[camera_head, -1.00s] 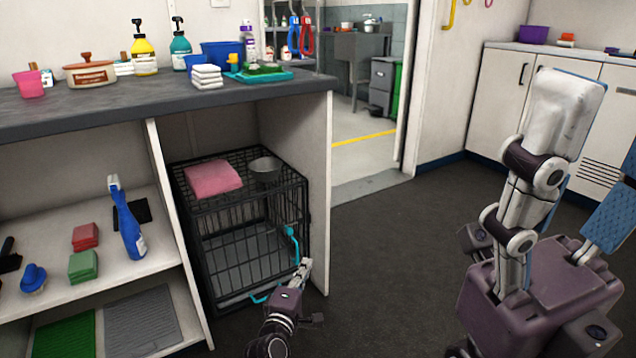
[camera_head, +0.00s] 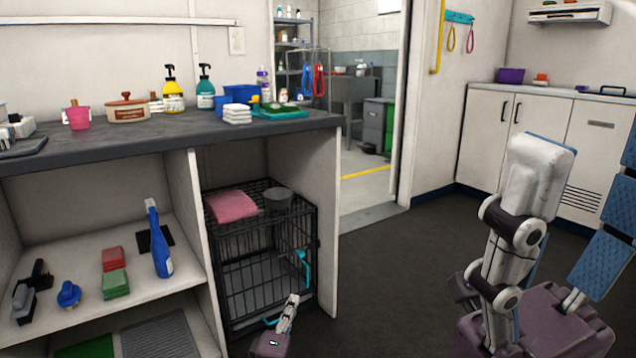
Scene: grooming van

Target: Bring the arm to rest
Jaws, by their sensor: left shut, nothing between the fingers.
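My left gripper (camera_head: 291,302) shows low in the middle of the head view, with pale fingers and a dark purple wrist. It is shut and empty. It appears in front of the lower right part of a black wire crate (camera_head: 262,240); whether it touches the crate is unclear. The crate door is shut, with a cyan latch (camera_head: 304,268) just above my fingertips. The rest of my left arm is cut off by the bottom edge. At the right are my own white and purple links; no right gripper can be made out.
A pink towel (camera_head: 232,205) and a metal bowl (camera_head: 278,199) sit on the crate, under a dark counter (camera_head: 170,131) with bottles. Shelves at the left hold a blue spray bottle (camera_head: 159,242) and brushes. The dark floor (camera_head: 390,270) right of the crate is clear up to the doorway.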

